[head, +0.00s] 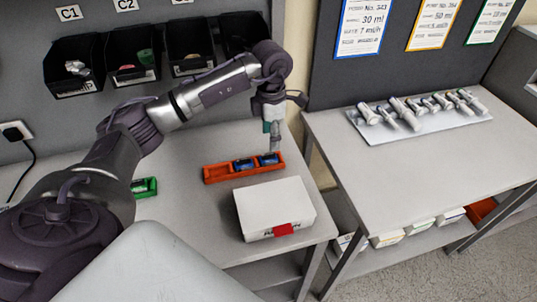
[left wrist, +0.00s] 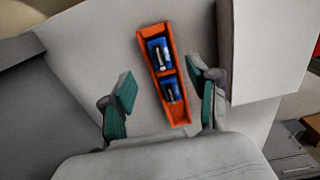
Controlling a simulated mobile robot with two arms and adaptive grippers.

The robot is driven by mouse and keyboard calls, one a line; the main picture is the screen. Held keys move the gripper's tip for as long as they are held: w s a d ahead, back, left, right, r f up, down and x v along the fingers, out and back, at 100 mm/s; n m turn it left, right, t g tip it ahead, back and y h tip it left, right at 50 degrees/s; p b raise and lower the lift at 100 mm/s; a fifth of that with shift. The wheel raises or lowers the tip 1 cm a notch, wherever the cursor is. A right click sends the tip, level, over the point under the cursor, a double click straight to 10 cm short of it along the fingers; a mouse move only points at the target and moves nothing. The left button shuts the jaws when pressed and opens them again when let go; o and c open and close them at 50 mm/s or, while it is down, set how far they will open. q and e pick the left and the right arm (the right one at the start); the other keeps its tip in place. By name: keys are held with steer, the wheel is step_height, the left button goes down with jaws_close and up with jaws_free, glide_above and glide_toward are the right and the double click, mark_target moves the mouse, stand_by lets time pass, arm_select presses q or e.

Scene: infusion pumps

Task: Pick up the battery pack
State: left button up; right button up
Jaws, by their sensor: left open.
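Two blue battery packs lie side by side in an orange tray (head: 228,171) on the grey table. In the head view, one battery pack (head: 243,164) is in the middle of the tray and the other battery pack (head: 268,160) is near its right end. In the left wrist view, the packs show as an upper one (left wrist: 160,54) and a lower one (left wrist: 173,91), with the orange tray (left wrist: 143,39) around them. My left gripper (head: 272,148) hangs just above the tray's right end. Its green-padded fingers (left wrist: 162,97) are apart, with nothing held between them. My right gripper is not in view.
A white box (head: 272,204) with a red tab stands in front of the tray. A green tray (head: 145,187) sits to the left, partly behind my arm. Black bins (head: 134,60) hang on the back panel. A second table (head: 400,160) on the right holds several syringes.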

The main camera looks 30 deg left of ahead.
mark_target(270, 154)
arm_select(q)
steer(key=shift+f, duration=0.85)
step_height(270, 154, down, 4)
steer(key=p, duration=0.2)
steer(key=shift+s+a+p, duration=0.1)
steer(key=shift+p, duration=0.2)
steer(key=shift+f, duration=0.65)
steer(key=shift+c, duration=0.8)
jaws_close()
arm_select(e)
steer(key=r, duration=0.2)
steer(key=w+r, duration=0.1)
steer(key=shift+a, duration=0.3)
